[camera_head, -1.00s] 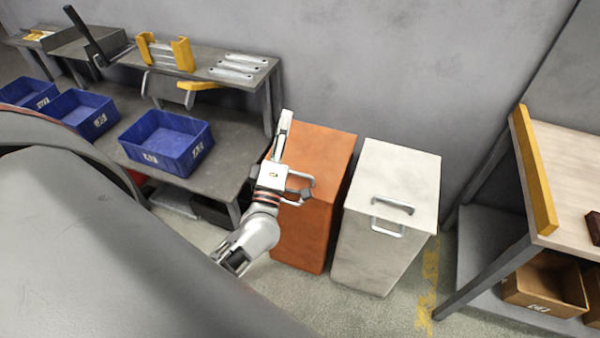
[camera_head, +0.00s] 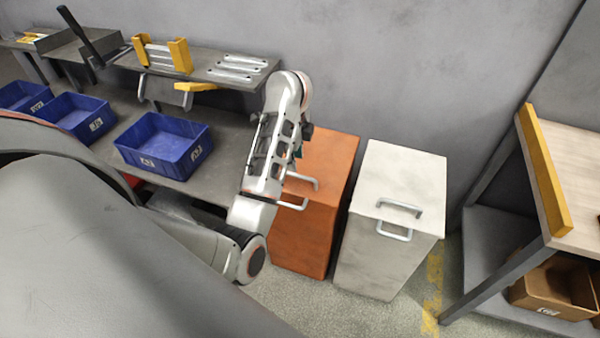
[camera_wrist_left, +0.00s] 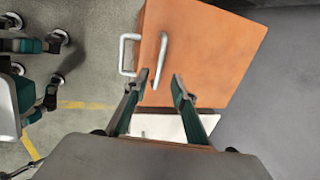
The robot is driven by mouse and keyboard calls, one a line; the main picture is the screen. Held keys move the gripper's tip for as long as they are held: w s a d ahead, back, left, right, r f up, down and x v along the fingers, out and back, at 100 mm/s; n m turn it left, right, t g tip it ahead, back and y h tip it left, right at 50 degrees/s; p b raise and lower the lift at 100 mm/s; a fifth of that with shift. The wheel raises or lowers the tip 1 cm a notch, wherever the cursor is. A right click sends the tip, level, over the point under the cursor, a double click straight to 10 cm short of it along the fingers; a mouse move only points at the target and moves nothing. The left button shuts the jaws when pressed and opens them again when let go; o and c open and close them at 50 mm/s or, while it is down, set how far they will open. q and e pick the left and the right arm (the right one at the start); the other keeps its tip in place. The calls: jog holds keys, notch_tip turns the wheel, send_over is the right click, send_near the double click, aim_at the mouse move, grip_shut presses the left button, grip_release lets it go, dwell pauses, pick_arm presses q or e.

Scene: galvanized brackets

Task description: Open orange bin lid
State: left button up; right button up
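The orange bin (camera_head: 305,240) stands on the floor, its orange lid (camera_head: 335,155) lying flat and closed on top. A grey lid handle (camera_head: 305,181) is on the lid near its front edge, with a second handle (camera_head: 294,205) on the bin's front. My left gripper (camera_head: 298,150) is over the lid, mostly hidden by its own arm. In the left wrist view my left gripper (camera_wrist_left: 161,80) is open and empty. The lid handle (camera_wrist_left: 160,58) appears just beyond and between its fingertips; contact cannot be told. My right gripper is not in view.
A white bin (camera_head: 385,250) with similar handles stands close on the right. A grey bench (camera_head: 225,190) with blue crates (camera_head: 165,145) is on the left. A wooden-topped table (camera_head: 580,190) is at the right. The wall is close behind the bins.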

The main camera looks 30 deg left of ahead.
aim_at(300, 175)
pick_arm(q)
jog(key=b+x, duration=0.1)
jog(key=x, duration=0.1)
jog(key=b+x, duration=0.1)
jog(key=x, duration=0.1)
jog(key=d+b+x, duration=0.1)
jog(key=x, duration=0.1)
jog(key=shift+w+f, duration=0.1)
jog(key=shift+f, duration=0.15)
jog(key=shift+w+f, duration=0.15)
jog(key=shift+f, duration=0.35)
jog(key=shift+h, duration=0.3)
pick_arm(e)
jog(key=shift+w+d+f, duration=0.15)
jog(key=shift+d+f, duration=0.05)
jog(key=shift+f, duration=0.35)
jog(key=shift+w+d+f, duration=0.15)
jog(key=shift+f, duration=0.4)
pick_arm(q)
jog(key=shift+c, duration=0.4)
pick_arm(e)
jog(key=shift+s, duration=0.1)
pick_arm(q)
grip_shut()
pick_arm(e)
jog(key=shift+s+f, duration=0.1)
